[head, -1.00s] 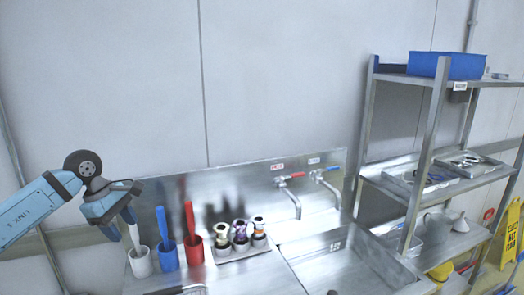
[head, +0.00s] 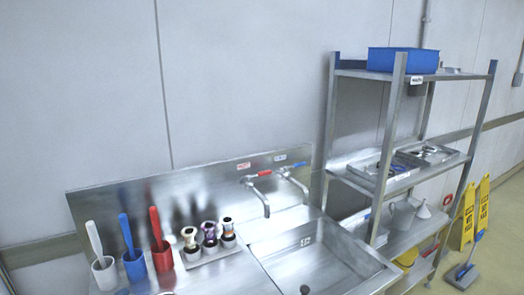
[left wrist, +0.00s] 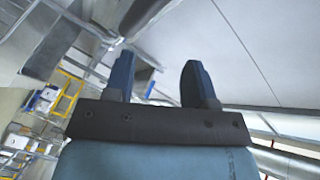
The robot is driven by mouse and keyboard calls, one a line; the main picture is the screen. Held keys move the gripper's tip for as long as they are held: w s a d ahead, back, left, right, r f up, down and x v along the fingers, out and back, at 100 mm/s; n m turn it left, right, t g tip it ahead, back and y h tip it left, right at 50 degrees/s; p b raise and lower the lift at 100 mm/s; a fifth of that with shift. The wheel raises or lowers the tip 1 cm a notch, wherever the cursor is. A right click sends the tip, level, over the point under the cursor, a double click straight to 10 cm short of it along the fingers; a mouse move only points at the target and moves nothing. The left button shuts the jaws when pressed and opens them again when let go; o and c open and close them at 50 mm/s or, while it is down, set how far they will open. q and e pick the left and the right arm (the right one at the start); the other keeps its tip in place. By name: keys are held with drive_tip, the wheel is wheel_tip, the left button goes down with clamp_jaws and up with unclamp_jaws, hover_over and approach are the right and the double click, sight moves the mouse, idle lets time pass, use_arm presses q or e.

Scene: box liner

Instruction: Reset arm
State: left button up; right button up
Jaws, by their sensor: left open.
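My left gripper (left wrist: 160,85) shows in the left wrist view with its two dark blue fingers spread apart. Nothing is between the fingers. Behind them are a pale wall or ceiling surface and metal frames, seen at a steep tilt. In the head view neither arm nor gripper is in the picture. My right gripper is not seen in either view.
A steel sink (head: 320,262) with two taps stands against the wall. White, blue and red cups (head: 134,267) with tools sit left of it. A shelf rack (head: 388,150) bears a blue bin (head: 402,61) and trays. Yellow floor signs (head: 472,215) stand at the right.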

use_arm(q)
drive_tip(key=s+f+n+g, duration=0.5)
drive_tip(key=s+f+g, duration=0.2)
drive_tip(key=s, duration=0.4)
drive_tip(key=s+f+n+g, duration=0.5)
drive_tip(key=s+f+g, duration=0.15)
drive_tip(key=s, duration=0.55)
drive_tip(key=w+d+f+t+h+p, duration=0.1)
drive_tip(key=w+d+f+t+p, duration=0.1)
drive_tip(key=f, duration=0.3)
drive_tip(key=w+d+f+m+t+h+p, duration=0.1)
drive_tip(key=w+d+f+t+h+p, duration=0.1)
drive_tip(key=w+d+f+t, duration=0.2)
drive_tip(key=shift+d+f+t, duration=0.45)
drive_tip(key=shift+f+t, duration=0.05)
drive_tip(key=shift+t, duration=0.25)
